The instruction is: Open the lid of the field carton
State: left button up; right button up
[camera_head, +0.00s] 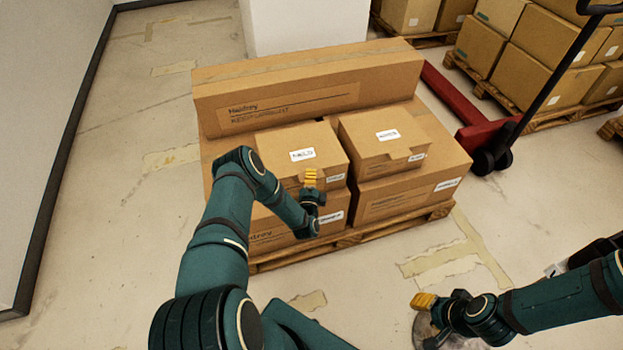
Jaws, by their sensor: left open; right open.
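The small left carton (283,143), whose white top label seems to read "FIELD", sits on a larger box on the pallet. Its lid looks shut and flat. A second small carton (372,142) stands to its right, also shut, with a label too small to read surely. My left gripper (311,178) is open at the front of the left carton, its yellow fingertips pointing up near the lid's front edge. It hides part of the front face; whether it touches is unclear. My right gripper (424,301) is open and empty at the lower right, away from the boxes.
A long carton (310,88) stands along the back of the wooden pallet (350,238). A white block or pillar (300,25) rises behind. A red pallet jack (448,98) and stacked cartons (545,75) are at the right. The floor left of the pallet is clear.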

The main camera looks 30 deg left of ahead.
pick_arm(q)
jog(key=shift+w+a, duration=0.25)
jog(key=shift+w, duration=0.15)
grip_shut()
jog(key=shift+r, duration=0.1)
